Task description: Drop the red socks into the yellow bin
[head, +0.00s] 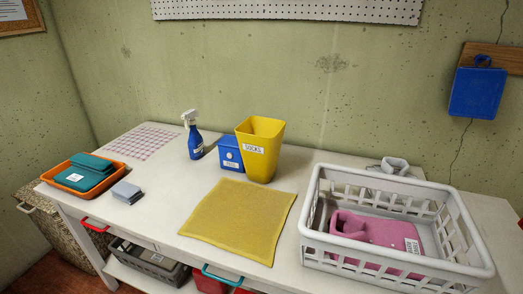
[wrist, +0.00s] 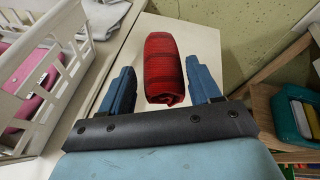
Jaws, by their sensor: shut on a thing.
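The red socks (wrist: 168,65), a dark-striped rolled bundle, show in the wrist view between the two blue fingers of my gripper (wrist: 163,84). My gripper is shut on them, over or near the white table to the right of the white basket. Neither the gripper nor the socks show in the head view. The yellow bin (head: 260,148) stands upright on the table near the wall in the head view, with a label reading SOCKS. Its inside bottom is hidden. The bin does not show in the wrist view.
A white slatted basket (head: 311,232) holding pink cloth stands on the table's right; it also shows in the wrist view (wrist: 66,95). A blue box (head: 230,153) and spray bottle (head: 195,142) stand left of the bin. A flat yellow cloth (head: 240,215) lies before it.

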